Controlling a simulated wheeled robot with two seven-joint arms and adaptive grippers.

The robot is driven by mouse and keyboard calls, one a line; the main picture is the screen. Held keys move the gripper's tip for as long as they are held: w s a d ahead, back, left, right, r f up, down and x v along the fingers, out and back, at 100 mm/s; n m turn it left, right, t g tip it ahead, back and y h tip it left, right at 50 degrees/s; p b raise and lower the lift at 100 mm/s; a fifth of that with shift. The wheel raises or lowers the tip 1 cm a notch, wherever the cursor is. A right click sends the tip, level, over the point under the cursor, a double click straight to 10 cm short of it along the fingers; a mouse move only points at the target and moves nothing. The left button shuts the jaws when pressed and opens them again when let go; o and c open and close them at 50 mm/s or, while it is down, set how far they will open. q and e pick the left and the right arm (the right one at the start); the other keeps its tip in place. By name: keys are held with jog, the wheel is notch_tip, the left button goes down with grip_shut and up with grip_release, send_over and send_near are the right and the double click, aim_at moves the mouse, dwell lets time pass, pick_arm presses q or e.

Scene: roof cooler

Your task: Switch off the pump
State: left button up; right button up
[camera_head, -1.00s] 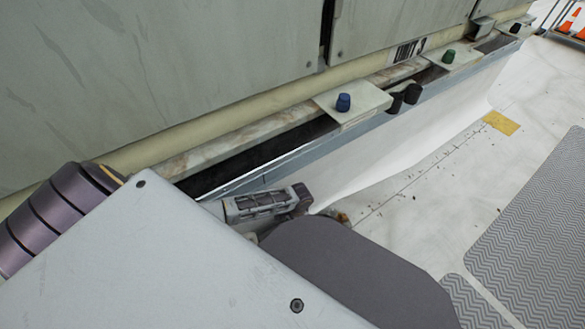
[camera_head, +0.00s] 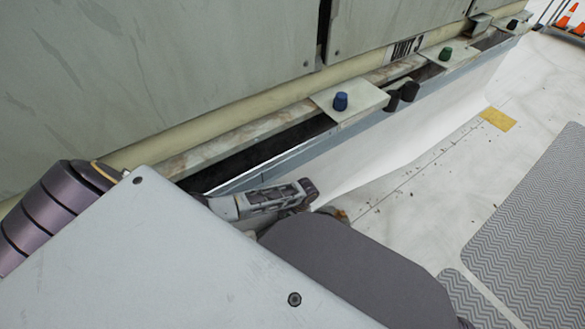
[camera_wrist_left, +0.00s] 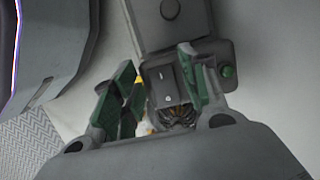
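In the left wrist view, a small grey switch box (camera_wrist_left: 213,57) carries a dark rocker switch (camera_wrist_left: 167,86) with pale marks. A round green button or lamp (camera_wrist_left: 227,71) sits on the box's right side. My left gripper (camera_wrist_left: 157,64) is open, with green-padded fingers on either side of the rocker and nothing held between them. I cannot tell whether it touches the box. In the head view, part of my left gripper (camera_head: 307,189) shows beside the unit's lower edge; the switch box is hidden there. My right gripper is in neither view.
A large grey cabinet (camera_head: 170,70) fills the back left. Along its ledge stand a blue knob (camera_head: 341,101), a green knob (camera_head: 445,54) and a black knob (camera_head: 512,25). Grey mats (camera_head: 540,215) and a yellow patch (camera_head: 498,119) lie on the open white roof at right.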

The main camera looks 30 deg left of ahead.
pick_arm(q)
jog(key=shift+r, duration=0.15)
jog(key=v, duration=1.1)
jog(key=shift+r, duration=0.4)
jog(key=shift+w, duration=0.1)
jog(key=shift+r, duration=0.1)
dwell(0.5)
notch_tip(320, 180, up, 9)
jog(key=p, duration=0.9)
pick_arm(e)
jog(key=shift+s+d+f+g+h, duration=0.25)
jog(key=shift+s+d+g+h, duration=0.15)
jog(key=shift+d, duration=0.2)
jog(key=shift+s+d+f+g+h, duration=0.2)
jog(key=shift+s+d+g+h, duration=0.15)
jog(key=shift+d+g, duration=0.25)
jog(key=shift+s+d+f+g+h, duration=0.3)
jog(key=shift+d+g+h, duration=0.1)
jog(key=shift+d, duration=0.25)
pick_arm(q)
jog(key=shift+r+p, duration=0.45)
jog(key=shift+p, duration=0.05)
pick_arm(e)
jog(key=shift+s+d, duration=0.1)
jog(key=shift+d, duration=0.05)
